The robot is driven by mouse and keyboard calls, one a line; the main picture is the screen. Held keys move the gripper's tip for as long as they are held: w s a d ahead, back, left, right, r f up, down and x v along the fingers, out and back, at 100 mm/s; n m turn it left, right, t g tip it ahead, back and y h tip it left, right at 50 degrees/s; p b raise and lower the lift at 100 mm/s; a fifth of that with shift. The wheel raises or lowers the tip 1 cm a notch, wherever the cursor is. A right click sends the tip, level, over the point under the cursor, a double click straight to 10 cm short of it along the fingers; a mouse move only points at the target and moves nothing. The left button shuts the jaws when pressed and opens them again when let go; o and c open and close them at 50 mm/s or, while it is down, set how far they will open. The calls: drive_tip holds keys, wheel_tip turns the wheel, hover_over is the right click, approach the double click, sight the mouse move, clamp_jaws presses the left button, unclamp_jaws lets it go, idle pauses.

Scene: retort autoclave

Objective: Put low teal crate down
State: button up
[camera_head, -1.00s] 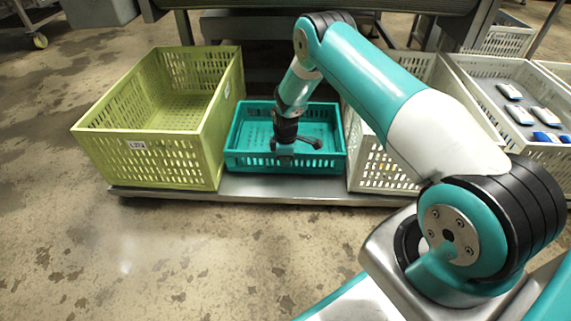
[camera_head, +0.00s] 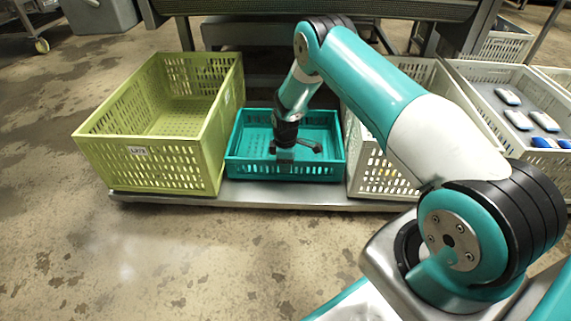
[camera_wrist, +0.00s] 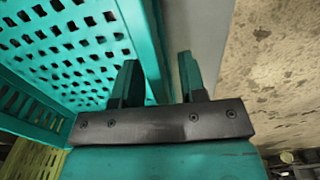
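The low teal crate (camera_head: 240,169) is upright on a low metal platform (camera_head: 262,194), between a green crate and a white crate. It looks empty, with slotted walls and a perforated floor. My gripper (camera_head: 284,166) points down at the crate's front wall. In the wrist view, the crate wall (camera_wrist: 146,45) runs between the two fingers of my gripper (camera_wrist: 160,80). One finger is on the inner side and one on the outer side. A gap shows between the wall and the outer finger, so the gripper looks open.
The taller yellow-green crate (camera_head: 152,170) stands close on the left. A white crate (camera_head: 372,178) stands close on the right, partly behind my arm. Another pale crate (camera_head: 470,75) holds several white and blue packs. Bare floor (camera_head: 190,255) lies in front.

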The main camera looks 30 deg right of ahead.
wheel_tip(320, 180, up, 10)
drive_tip(key=p, duration=0.5)
drive_tip(key=shift+r, duration=0.15)
drive_tip(key=shift+a+r, duration=0.1)
drive_tip(key=shift+r, duration=0.25)
drive_tip(key=s+a+r+m+y, duration=0.1)
drive_tip(key=s+a+r, duration=0.3)
drive_tip(key=r, duration=0.5)
drive_tip(key=s+a+r+m+y, duration=0.1)
drive_tip(key=s+a+r, duration=0.2)
drive_tip(key=a+r, duration=0.4)
drive_tip(key=s+a+r, duration=0.3)
drive_tip(key=a+r, duration=0.1)
drive_tip(key=r, duration=0.6)
drive_tip(key=s+a+r, duration=0.2)
drive_tip(key=s+r, duration=0.1)
drive_tip(key=s, duration=0.5)
drive_tip(key=s+a+r+m+y, duration=0.1)
drive_tip(key=s+a+r, duration=0.1)
drive_tip(key=s, duration=0.6)
drive_tip(key=s+a+r+m+y, duration=0.1)
drive_tip(key=s+a+r, duration=0.1)
drive_tip(key=s+r, duration=0.3)
drive_tip(key=s, duration=0.3)
